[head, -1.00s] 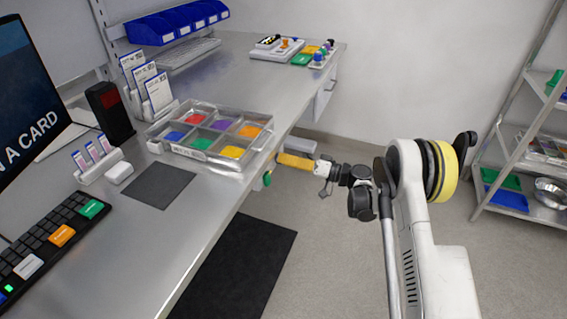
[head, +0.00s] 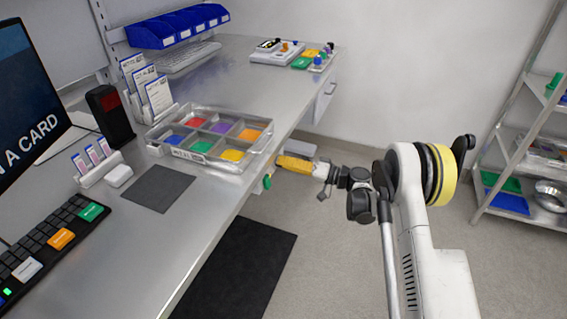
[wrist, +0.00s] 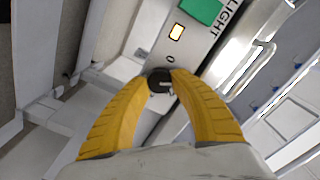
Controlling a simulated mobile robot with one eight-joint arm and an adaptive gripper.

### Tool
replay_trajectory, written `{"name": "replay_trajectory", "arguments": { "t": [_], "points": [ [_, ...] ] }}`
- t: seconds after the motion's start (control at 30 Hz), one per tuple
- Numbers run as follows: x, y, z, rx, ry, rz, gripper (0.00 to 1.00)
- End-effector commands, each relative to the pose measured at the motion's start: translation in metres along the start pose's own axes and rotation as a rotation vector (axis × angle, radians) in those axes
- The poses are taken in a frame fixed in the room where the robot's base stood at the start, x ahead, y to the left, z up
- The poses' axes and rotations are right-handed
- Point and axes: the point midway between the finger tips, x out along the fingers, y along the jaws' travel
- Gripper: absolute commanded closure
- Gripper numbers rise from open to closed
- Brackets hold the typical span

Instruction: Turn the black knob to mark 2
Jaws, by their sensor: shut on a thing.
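The black knob (wrist: 159,83) sits on a light metal panel below the bench edge, in the middle of the wrist view. My gripper (wrist: 160,80) has its two yellow fingers shut on the knob, one on each side. A mark that looks like 0 is printed on the panel just above the knob. I cannot make out a mark 2. In the head view my gripper (head: 282,162) reaches to the front edge of the bench, and the knob is hidden there.
Above the knob on the panel are a lit yellow-white square (wrist: 177,32) and a green block (wrist: 203,10) beside the letters LIGHT. A metal handle (wrist: 250,70) is to the right. The sorting tray (head: 185,155) stands on the bench above my gripper. A green button (head: 267,181) is near the fingers.

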Motion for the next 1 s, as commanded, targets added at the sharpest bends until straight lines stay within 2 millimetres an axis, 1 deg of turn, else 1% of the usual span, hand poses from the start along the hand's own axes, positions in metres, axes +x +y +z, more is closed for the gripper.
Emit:
{"name": "replay_trajectory", "arguments": {
  "t": [0.27,0.7,1.0],
  "points": [
    [0.0002,0.0005,0.0002,0.202,0.000,0.000,1.00],
    [0.0003,0.0012,0.0006,0.615,0.000,0.000,1.00],
    [0.0003,0.0016,0.0009,0.833,0.000,0.000,1.00]
  ]
}}
